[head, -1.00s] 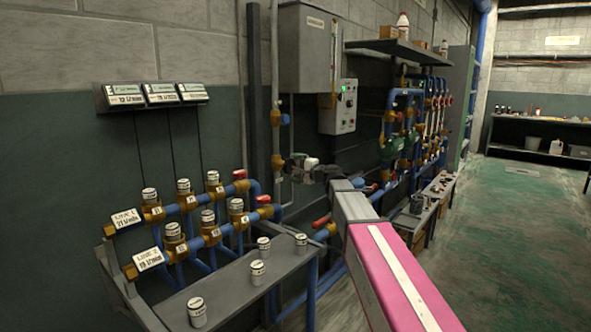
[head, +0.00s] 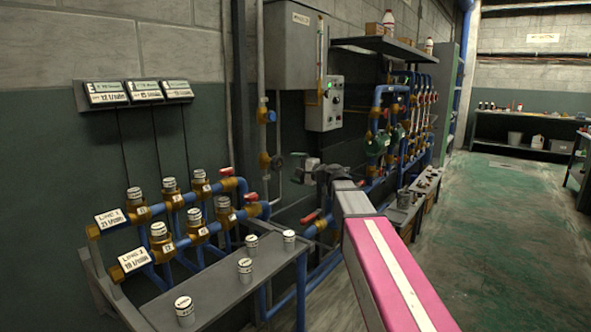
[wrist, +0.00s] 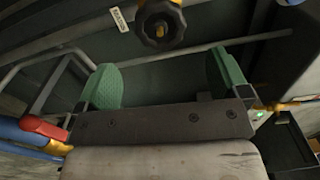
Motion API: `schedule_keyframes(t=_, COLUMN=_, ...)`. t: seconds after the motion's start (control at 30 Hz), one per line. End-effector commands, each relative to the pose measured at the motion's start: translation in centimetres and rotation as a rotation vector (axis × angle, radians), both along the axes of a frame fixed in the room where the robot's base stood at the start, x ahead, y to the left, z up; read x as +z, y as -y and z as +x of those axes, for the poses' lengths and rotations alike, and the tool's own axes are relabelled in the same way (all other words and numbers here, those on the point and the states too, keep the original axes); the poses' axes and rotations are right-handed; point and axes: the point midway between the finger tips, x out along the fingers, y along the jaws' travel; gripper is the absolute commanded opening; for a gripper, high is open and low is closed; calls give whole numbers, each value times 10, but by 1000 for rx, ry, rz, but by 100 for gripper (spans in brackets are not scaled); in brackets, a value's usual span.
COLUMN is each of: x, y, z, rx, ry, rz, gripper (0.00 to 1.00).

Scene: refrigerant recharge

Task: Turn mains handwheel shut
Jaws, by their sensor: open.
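A dark round handwheel (head: 277,163) sits on a brass valve on the vertical pipe by the wall in the head view. In the wrist view the black lobed handwheel (wrist: 160,25) shows at the top centre, beyond the fingertips, with a small white label on its left. My gripper (head: 303,166) is beside the wheel, just to its right in the head view. In the wrist view my gripper (wrist: 165,78) has its two green pads wide apart, with nothing between them. The wheel and pads look apart.
A pipe rack (head: 185,228) with brass valves and red levers stands at the left, behind a grey bench (head: 222,284) with several small canisters. A red lever (wrist: 42,128) on a blue pipe is close to my gripper's left. Green floor (head: 480,225) is open at the right.

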Motion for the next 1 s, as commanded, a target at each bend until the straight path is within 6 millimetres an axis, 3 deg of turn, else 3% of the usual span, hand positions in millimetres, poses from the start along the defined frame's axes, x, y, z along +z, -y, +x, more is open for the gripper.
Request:
schedule_keyframes(t=0.27, x=0, y=3, z=-3, rx=0, ry=218, rz=-170, gripper=94)
schedule_keyframes(t=0.8, x=0, y=16, z=-12, rx=0, ry=1067, rz=-832, gripper=94)
schedule_keyframes(t=1.0, x=0, y=18, z=-14, rx=0, ry=1254, rz=-978, gripper=94)
